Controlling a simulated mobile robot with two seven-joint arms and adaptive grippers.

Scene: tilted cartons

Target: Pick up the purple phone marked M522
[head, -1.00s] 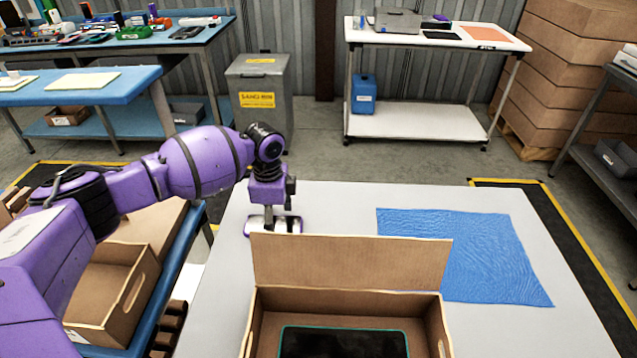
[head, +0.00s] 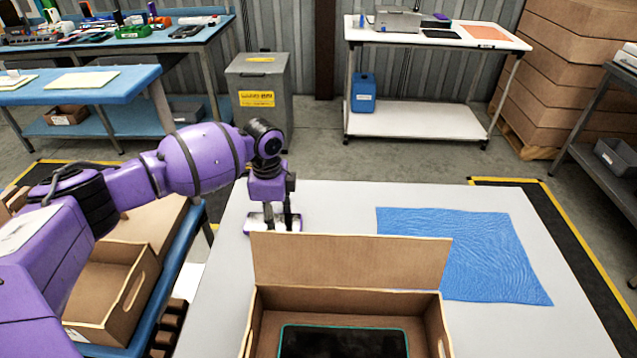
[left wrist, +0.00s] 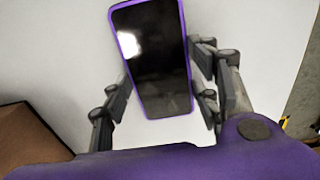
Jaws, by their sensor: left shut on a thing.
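A phone (left wrist: 152,60) with a purple edge and a dark, glossy screen shows in the left wrist view. It lies screen up, and I cannot read any marking on it. My left gripper (left wrist: 163,83) is shut on its long sides, one finger on each side. In the head view my left gripper (head: 274,217) points down at the table's far left part, just behind the open carton. There the phone is mostly hidden by the fingers and the carton's flap. My right gripper is not in view.
An open cardboard carton (head: 350,262) stands at the table's near side with its back flap raised. A black tablet with a teal edge (head: 343,342) lies in it. A blue sheet (head: 470,255) lies on the white table (head: 330,200) at right. Another carton (head: 105,290) is at left.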

